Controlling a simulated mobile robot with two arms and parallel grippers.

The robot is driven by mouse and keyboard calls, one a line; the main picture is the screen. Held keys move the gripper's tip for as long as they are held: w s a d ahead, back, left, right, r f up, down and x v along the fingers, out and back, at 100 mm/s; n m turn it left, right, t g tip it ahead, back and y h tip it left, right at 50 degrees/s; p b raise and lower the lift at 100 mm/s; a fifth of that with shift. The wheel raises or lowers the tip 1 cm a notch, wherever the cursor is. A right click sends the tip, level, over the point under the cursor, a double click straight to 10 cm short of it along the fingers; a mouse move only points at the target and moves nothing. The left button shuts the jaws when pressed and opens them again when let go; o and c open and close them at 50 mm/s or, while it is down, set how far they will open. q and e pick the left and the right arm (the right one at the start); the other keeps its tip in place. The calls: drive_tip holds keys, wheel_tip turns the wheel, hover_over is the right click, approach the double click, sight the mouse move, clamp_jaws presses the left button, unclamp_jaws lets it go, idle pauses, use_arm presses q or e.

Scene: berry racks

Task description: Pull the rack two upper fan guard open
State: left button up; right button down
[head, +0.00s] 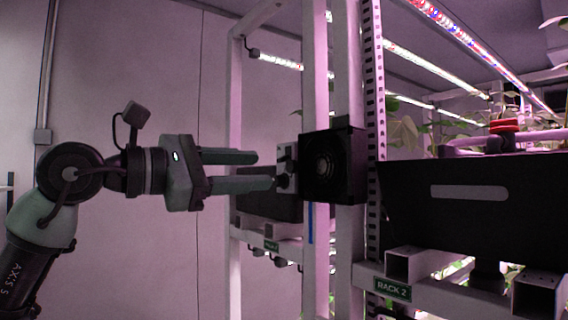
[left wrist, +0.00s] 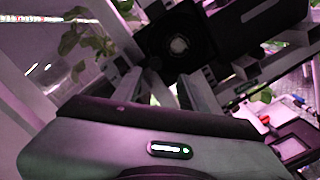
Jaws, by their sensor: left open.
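The upper fan (head: 325,167) is a square black housing on a white upright of rack two. I cannot make out a separate guard edge. My left gripper (head: 267,171) is open, its fingers pointing right, with the tips close to the bracket. I cannot tell whether they touch it. In the left wrist view the fingers reach up toward the fan. My right gripper is in neither view.
A green "RACK 2" label (head: 392,289) is on the lower beam. A black trough (head: 480,205) with plants stands right of the slotted upright (head: 372,110). Another dark box (head: 268,194) sits behind the fingers. The wall side at left is clear.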

sight(289, 167)
use_arm(q)
drive_tip(key=p+x, duration=0.1)
drive_tip(key=x, duration=0.1)
drive_tip(key=p+x, duration=0.1)
drive_tip(key=x, duration=0.2)
drive_tip(key=p+x, duration=0.1)
drive_tip(key=x, duration=0.1)
drive_tip(key=shift+w+r+p, duration=0.25)
drive_tip(key=shift+w+p, duration=0.1)
clamp_jaws()
idle(1.1)
